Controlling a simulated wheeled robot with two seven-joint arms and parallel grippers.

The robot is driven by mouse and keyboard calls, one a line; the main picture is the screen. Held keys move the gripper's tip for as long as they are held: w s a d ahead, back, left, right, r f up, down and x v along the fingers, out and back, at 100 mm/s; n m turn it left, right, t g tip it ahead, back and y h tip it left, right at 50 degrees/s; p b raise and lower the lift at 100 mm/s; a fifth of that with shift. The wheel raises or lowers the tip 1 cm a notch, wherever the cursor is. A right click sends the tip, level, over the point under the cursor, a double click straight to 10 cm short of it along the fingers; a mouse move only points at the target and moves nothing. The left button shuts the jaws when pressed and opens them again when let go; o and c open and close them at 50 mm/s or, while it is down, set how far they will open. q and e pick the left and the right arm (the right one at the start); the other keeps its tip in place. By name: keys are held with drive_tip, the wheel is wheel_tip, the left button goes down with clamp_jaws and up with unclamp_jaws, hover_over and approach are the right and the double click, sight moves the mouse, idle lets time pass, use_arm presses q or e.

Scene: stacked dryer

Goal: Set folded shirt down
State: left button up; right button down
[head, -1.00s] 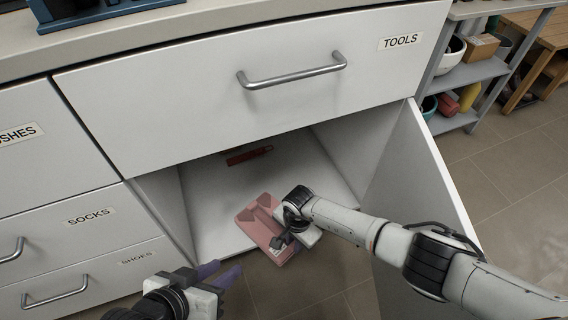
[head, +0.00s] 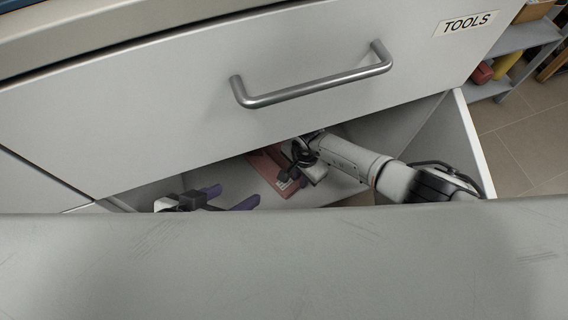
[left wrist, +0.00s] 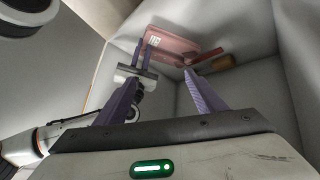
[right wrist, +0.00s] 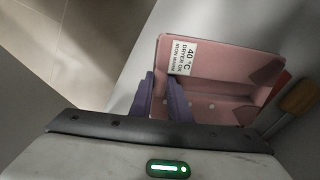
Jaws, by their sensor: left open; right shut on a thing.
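The folded pink shirt (head: 270,172) lies inside the open compartment below the drawer in the head view, flat and low, with a white care label. It also shows in the left wrist view (left wrist: 172,46) and the right wrist view (right wrist: 222,80). My right gripper (right wrist: 165,85) is shut on the shirt's edge beside the label. My right arm reaches into the compartment from the right. My left gripper (head: 225,198) is open and empty, left of the shirt; its two purple fingers (left wrist: 158,92) are spread apart. Whether the shirt rests on the floor is hard to tell.
The drawer labelled TOOLS (head: 315,85), with a metal handle, is directly above the compartment. A red-and-brown object (left wrist: 212,64) lies behind the shirt. A grey surface (head: 290,262) covers the head view's lower part.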

wheel_tip(320, 180, down, 4)
drive_tip(key=shift+s+r+b, duration=0.1)
drive_tip(key=shift+b, duration=0.85)
wheel_tip(320, 180, down, 4)
drive_tip(key=b, duration=0.3)
drive_tip(key=shift+r, duration=0.2)
drive_tip(key=c, duration=1.7)
unclamp_jaws()
drive_tip(key=shift+f, duration=0.15)
use_arm(q)
drive_tip(key=d+r+h, duration=0.1)
drive_tip(key=d+r+t, duration=0.1)
drive_tip(key=r, duration=0.1)
drive_tip(key=w+d+r+t+h, duration=0.1)
drive_tip(key=r, duration=0.1)
drive_tip(key=shift+d+h, duration=0.1)
drive_tip(key=shift+h, duration=0.2)
use_arm(e)
drive_tip(key=shift+o, duration=0.2)
drive_tip(key=shift+d, duration=0.1)
